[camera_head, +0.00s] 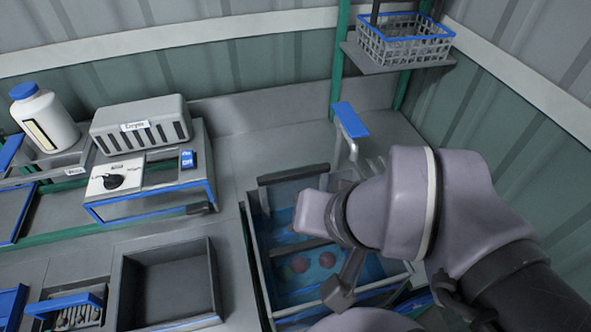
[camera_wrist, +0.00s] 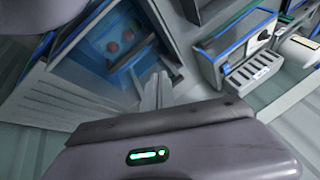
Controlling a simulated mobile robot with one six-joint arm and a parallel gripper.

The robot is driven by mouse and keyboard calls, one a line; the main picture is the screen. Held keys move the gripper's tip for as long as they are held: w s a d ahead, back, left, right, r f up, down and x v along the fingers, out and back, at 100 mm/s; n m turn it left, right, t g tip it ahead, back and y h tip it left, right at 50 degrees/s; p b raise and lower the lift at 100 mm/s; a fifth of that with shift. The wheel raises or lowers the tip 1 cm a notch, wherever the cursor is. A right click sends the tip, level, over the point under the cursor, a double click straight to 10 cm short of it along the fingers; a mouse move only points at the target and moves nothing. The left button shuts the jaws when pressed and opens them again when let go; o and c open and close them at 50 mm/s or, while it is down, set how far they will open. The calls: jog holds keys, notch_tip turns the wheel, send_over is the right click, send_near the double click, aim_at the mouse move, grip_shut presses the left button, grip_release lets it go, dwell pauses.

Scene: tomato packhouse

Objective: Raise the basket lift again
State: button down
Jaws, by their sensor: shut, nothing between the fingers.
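A wash tank (camera_head: 262,268) with blue water and several reddish round fruits stands right of centre; its edge also shows in the wrist view (camera_wrist: 60,85). Dark cross bars span it. A post with a blue handle (camera_head: 350,120) rises behind the tank; I cannot tell for sure whether it belongs to the basket lift. I cannot make out the lift's basket, as my arm covers much of the tank's right side. My gripper (camera_wrist: 158,90) is shut and empty, its pale fingers beside the tank's edge in the wrist view. In the head view its fingertips are not clearly distinguishable.
A wire basket (camera_head: 398,50) with a blue rim sits on a wall shelf at top right. A grey slotted dryer (camera_head: 140,122) and a knob panel (camera_head: 112,180) stand left of the tank.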

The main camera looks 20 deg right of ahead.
jog(key=c, duration=2.2)
grip_release()
jog(key=c, duration=1.8)
grip_release()
jog(key=shift+w+r, duration=0.2)
jog(key=shift+r, duration=0.15)
jog(key=o, duration=0.5)
jog(key=w+r+m+p, duration=0.1)
jog(key=w+r, duration=0.1)
jog(key=w+r+m+g+p, duration=0.1)
jog(key=w+r+p, duration=0.1)
jog(key=w+d+r+m+p, duration=0.1)
jog(key=w+m+p, duration=0.1)
jog(key=shift+w+r+g+h, duration=0.3)
jog(key=shift+w+r+g, duration=0.05)
jog(key=shift+r+g, duration=0.05)
jog(key=m+g+h+p, duration=0.1)
jog(key=m+g+p, duration=0.4)
jog(key=m, duration=0.4)
send_over(294, 171)
jog(key=p, duration=0.1)
notch_tip(294, 171, down, 3)
jog(key=t, duration=0.1)
jog(key=shift+m, duration=0.3)
notch_tip(294, 171, down, 18)
jog(key=b, duration=0.4)
jog(key=shift+s+b, duration=0.1)
jog(key=shift+b, duration=0.2)
jog(key=shift+c, duration=0.3)
grip_shut()
